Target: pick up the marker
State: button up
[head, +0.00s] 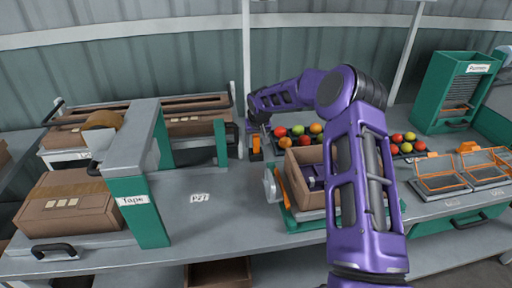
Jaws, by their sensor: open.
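I cannot make out a marker for certain. A slim orange stick-like thing (284,186) lies along the left side of the open cardboard box (305,205), but I cannot tell what it is. My purple arm reaches up from the bottom right and bends back to the left. My gripper (257,148) is at its far end, pointing down over the back of the bench, left of the tomatoes and behind the box. It is open, small in the view, and I see nothing held in it. My arm hides the box's right part.
A grey and green tape stand (149,210) rises at the left beside a closed carton (69,205). Tomatoes (298,130) lie at the back, a green dispenser (457,92) and orange wire frames (436,180) at the right. The bench by the label (200,198) is clear.

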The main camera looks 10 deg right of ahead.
grip_shut()
dwell(0.3)
jog(key=shift+r, duration=0.1)
notch_tip(320, 180, up, 9)
jog(key=shift+r, duration=0.2)
jog(key=shift+r+p, duration=0.8)
jog(key=shift+r, duration=1.9)
